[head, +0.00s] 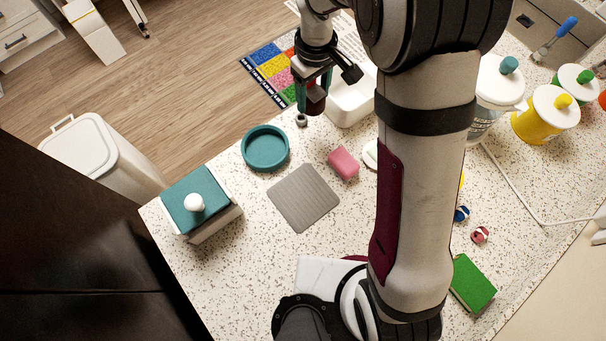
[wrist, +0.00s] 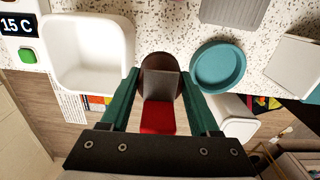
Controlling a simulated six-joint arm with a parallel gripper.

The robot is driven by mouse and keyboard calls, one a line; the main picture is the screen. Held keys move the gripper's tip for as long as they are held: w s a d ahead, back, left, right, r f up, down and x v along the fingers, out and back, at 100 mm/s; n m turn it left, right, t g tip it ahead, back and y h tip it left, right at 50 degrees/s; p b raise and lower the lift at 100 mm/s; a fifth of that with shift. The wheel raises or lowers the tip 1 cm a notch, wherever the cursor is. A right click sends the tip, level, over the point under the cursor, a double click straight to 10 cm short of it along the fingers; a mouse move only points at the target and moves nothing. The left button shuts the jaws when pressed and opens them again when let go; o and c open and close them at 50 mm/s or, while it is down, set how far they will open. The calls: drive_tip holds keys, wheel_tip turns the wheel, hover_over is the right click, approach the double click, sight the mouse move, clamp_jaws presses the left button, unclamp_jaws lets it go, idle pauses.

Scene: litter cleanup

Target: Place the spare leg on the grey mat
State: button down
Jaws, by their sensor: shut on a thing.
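My gripper (head: 312,92) is over the far part of the counter, beside the white tub. In the wrist view its two green fingers (wrist: 161,85) are shut on the spare leg (wrist: 157,118), which shows a red part, a grey part and a dark brown round end. In the head view only a dark red piece of the leg (head: 317,102) shows between the fingers; the rest is hidden. The grey mat (head: 303,197) lies flat and bare on the counter, nearer than the gripper. Its edge shows at the top of the wrist view (wrist: 235,10).
A round teal dish (head: 265,148) and a pink block (head: 343,162) lie near the mat. A white tub (head: 349,102) stands right of the gripper. A teal-lidded box (head: 196,202) stands at the left counter edge. Lidded jars (head: 546,112) stand at the right.

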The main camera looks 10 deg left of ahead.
drive_tip(key=s+d+r, duration=0.4)
drive_tip(key=s+d, duration=0.8)
drive_tip(key=s, duration=0.2)
drive_tip(key=shift+w+a+f, duration=0.2)
drive_tip(key=shift+a+f, duration=2.65)
drive_tip(key=shift+a, duration=0.15)
drive_tip(key=shift+w+a+f, duration=0.2)
drive_tip(key=shift+a+f, duration=2.65)
drive_tip(key=shift+a, duration=0.1)
drive_tip(key=shift+c, duration=0.6)
unclamp_jaws()
drive_tip(key=shift+f, duration=0.1)
